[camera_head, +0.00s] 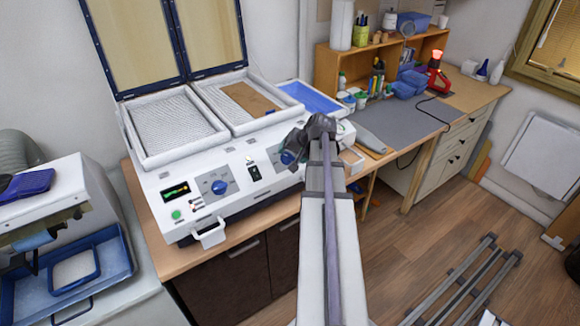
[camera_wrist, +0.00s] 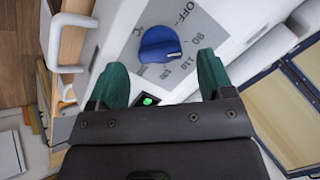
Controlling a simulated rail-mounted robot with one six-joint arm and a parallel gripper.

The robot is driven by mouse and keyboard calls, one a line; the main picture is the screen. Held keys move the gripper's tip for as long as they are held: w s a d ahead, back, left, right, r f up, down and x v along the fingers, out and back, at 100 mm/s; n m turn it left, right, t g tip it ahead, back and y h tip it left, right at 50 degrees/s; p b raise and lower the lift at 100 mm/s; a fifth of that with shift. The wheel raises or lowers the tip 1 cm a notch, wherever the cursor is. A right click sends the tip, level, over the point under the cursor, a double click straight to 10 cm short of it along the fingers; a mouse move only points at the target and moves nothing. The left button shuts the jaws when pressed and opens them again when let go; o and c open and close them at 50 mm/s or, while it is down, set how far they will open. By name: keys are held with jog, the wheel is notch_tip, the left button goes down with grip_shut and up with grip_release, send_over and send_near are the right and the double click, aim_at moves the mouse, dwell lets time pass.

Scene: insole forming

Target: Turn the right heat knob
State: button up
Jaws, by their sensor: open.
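The right heat knob (camera_wrist: 158,45) is blue and sits on a grey dial plate marked OFF, 90, 110 and 130 in the wrist view. In the head view the knob (camera_head: 287,158) is partly hidden by my gripper (camera_head: 295,148). In the wrist view my gripper (camera_wrist: 162,62) is open, with its green fingers apart. The knob lies just ahead of the gap between the fingertips, and I see no contact. The white forming machine (camera_head: 235,216) also bears a left blue knob (camera_head: 219,187).
A black switch with a green light (camera_head: 254,171) sits between the knobs. A white front handle (camera_head: 210,235) sticks out at left. The machine's lid (camera_head: 135,45) stands open. A blue tray (camera_head: 310,97) and a desk (camera_head: 456,103) with a grey mat lie to the right.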

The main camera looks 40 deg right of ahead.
aim_at(287, 158)
jog(key=b+x, duration=0.1)
jog(key=x, duration=0.2)
jog(key=shift+s, duration=0.1)
jog(key=shift+r, duration=0.15)
jog(key=c, duration=0.9)
